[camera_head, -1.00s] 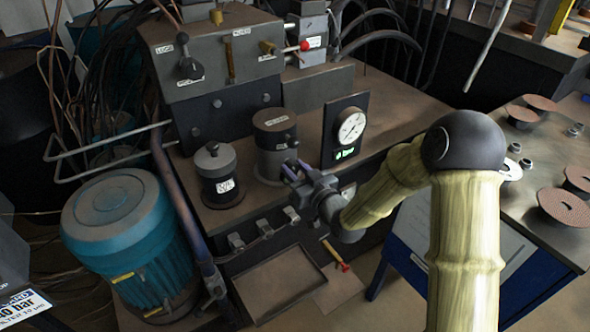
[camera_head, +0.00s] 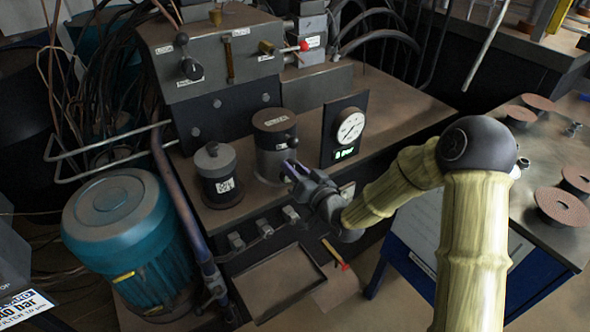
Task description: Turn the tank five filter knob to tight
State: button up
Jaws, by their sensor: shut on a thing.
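The label on the cap is too small to read. My gripper (camera_head: 287,167) is at the cylinder's lower right side, its fingers pointing left toward it. It is shut on a small part there, which I take for the filter knob; the fingers hide it, and its setting cannot be read.
A round gauge (camera_head: 350,128) with a green display is to the right. A valve block (camera_head: 208,55) with levers is behind. A blue-green motor (camera_head: 128,235) is at left, a tray (camera_head: 281,281) in front, and discs (camera_head: 562,207) at right.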

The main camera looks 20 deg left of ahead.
jog(key=o, duration=1)
jog(key=shift+c, duration=0.2)
jog(key=p+v, duration=0.3)
jog(key=v, duration=0.9)
jog(key=shift+d+r+p, duration=0.15)
jog(key=shift+r+p, duration=0.15)
jog(key=shift+p, duration=0.1)
jog(key=p+v, duration=0.1)
jog(key=p, duration=0.1)
jog(key=p+v, duration=0.2)
jog(key=p, duration=0.1)
jog(key=p+v, duration=0.2)
jog(key=shift+s+d+f+p, duration=0.1)
jog(key=shift+f+p, duration=0.2)
